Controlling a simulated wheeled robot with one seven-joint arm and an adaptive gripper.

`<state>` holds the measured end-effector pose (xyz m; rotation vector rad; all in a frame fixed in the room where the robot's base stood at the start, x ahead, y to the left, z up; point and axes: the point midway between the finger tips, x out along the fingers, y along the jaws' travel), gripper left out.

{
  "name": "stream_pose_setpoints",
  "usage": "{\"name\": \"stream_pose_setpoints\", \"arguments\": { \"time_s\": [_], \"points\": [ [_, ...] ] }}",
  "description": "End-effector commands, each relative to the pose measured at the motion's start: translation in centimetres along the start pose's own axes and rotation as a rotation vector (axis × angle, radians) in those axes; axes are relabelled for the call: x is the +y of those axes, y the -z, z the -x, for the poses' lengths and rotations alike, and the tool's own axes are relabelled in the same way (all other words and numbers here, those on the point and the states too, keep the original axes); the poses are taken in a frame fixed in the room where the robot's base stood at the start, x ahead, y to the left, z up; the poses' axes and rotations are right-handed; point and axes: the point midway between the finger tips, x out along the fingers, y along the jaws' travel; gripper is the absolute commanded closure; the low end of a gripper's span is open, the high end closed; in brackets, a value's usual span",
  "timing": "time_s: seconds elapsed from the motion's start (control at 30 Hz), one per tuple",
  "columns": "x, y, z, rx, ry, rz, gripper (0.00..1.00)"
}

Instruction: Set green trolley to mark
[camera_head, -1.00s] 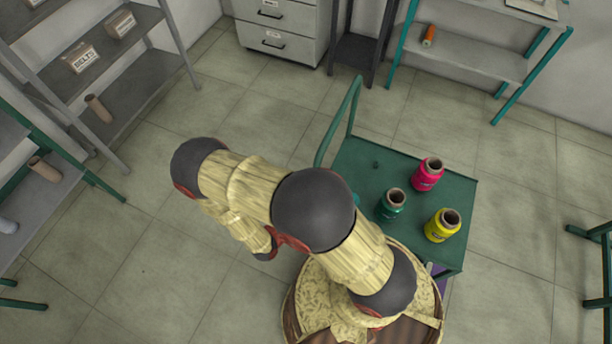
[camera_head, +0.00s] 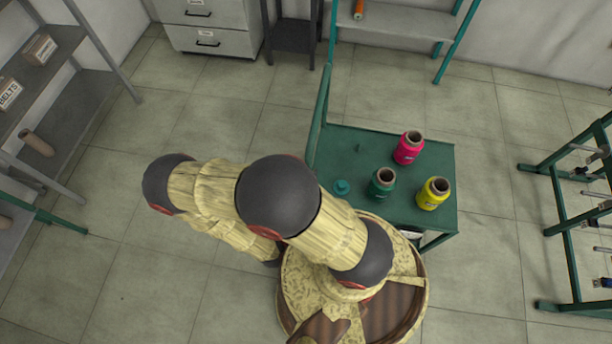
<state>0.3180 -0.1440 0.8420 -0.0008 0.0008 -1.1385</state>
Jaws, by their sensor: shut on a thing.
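The green trolley (camera_head: 400,143) stands just beyond my base, with its upright handle (camera_head: 318,125) on the left side. On its top stand a pink spool (camera_head: 408,150), a green spool (camera_head: 382,183) and a yellow spool (camera_head: 433,194). A small teal round piece (camera_head: 342,187) and a tiny green piece also sit on the top. My arm (camera_head: 280,200) bends out to the left and folds back down beside the trolley's near left side. My gripper is hidden behind the arm links, so its hold does not show. No floor mark is visible.
Grey shelves (camera_head: 60,110) stand at the left and a drawer cabinet (camera_head: 208,30) at the back. A green-framed shelf (camera_head: 400,22) stands at the back right. A green rack (camera_head: 565,225) stands at the right. The floor (camera_head: 150,260) left of my arm is clear.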

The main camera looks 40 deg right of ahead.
Motion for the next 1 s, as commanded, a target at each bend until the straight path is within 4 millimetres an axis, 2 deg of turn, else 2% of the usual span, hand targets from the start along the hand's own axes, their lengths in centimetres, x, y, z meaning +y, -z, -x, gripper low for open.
{"name": "stream_pose_setpoints", "arguments": {
  "time_s": [0.17,0.2,0.5,0.83,1.0],
  "points": [
    [-0.03,-0.01,0.00,-0.001,0.000,0.000,1.00],
    [-0.03,-0.01,0.00,-0.001,0.000,0.000,0.82],
    [-0.01,0.00,0.00,0.000,0.000,0.000,0.65],
    [0.02,0.00,0.09,0.000,0.000,0.000,0.65],
    [0.14,-0.02,0.92,-0.001,-0.004,0.000,0.65]
  ]
}}
